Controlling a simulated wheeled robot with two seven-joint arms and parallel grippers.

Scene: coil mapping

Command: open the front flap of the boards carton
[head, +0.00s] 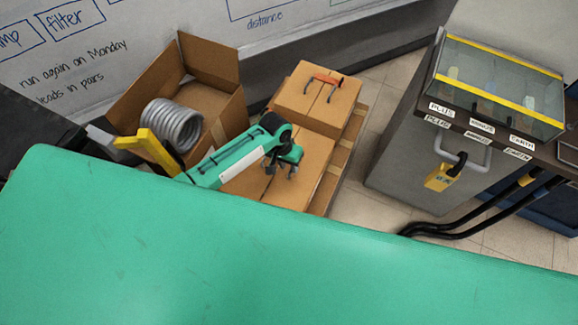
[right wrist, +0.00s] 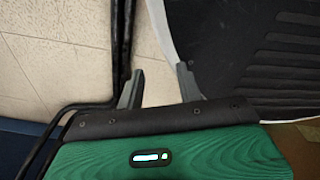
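Two closed brown cartons stand in the middle of the head view: a rear carton (head: 313,100) with an orange-red handle-like item (head: 323,80) on top, and a nearer carton (head: 314,158). A third carton (head: 228,62) at left has raised flaps. No label shows, so I cannot tell which is the boards carton. My left gripper (head: 281,168) is above the nearer carton, its fingers apart and empty; I cannot tell whether it touches. My right gripper (right wrist: 160,88) shows only in the right wrist view, open and empty, over the floor and a dark ribbed surface.
A grey coil (head: 174,125) sits in the left carton. A grey cabinet (head: 412,165) with a glass-covered top, a yellow tag (head: 440,178) and black cables (head: 450,232) stands at right. Tiled floor (head: 365,205) is clear between cartons and cabinet. A whiteboard (head: 130,40) is behind.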

